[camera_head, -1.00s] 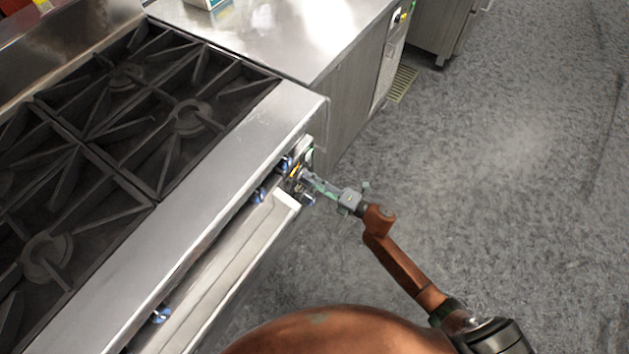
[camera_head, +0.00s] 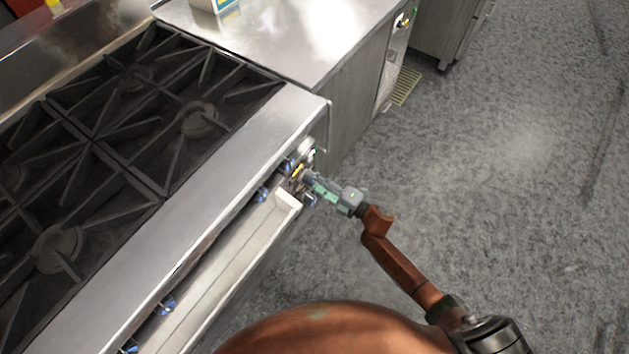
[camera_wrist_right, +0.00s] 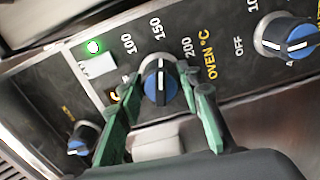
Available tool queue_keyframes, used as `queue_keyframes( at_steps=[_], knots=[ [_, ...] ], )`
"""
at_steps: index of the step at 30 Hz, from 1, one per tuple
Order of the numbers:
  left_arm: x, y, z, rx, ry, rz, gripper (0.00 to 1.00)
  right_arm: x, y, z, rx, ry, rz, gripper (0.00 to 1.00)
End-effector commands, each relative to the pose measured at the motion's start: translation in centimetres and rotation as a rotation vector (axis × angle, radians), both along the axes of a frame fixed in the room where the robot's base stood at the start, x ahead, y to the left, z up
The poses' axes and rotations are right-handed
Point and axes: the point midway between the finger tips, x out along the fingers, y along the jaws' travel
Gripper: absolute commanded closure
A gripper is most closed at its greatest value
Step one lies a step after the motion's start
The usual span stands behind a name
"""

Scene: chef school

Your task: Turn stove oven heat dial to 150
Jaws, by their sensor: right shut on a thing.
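The oven heat dial (camera_wrist_right: 160,88) is a round blue and black knob with a white line, in the middle of the right wrist view. Its white line points up, toward the printed 150 (camera_wrist_right: 157,27). My right gripper (camera_wrist_right: 163,84) has its green fingers on either side of the dial, shut on it. In the head view my right gripper (camera_head: 305,180) is at the far right end of the stove front and hides most of the dial. My left gripper is not in view.
The stove (camera_head: 215,150) with black burner grates fills the left. Other blue knobs sit along its front (camera_head: 165,305); one knob (camera_wrist_right: 290,37) is right of the dial, another (camera_wrist_right: 82,138) lower left. A green light (camera_wrist_right: 94,47) is lit. Floor on the right is clear.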

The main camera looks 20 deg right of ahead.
Motion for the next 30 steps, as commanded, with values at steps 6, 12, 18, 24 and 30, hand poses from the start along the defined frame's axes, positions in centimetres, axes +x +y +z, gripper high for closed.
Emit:
queue_keyframes(
  at_steps=[6,12,18,24,30],
  knots=[
    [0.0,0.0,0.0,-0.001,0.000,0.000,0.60,0.1,-0.2,0.0,-0.002,0.000,-0.003,0.58],
    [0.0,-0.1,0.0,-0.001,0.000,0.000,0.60,0.0,0.0,0.0,-0.001,0.000,-0.001,0.49],
    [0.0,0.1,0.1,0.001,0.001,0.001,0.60,0.0,-0.1,0.0,-0.002,0.000,0.000,0.49],
    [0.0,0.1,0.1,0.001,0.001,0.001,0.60,-1.6,-1.4,-0.1,-0.004,0.001,-0.002,0.49],
    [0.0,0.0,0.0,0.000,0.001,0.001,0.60,-4.9,-4.0,-0.2,-0.003,0.003,-0.002,0.49]
  ],
)
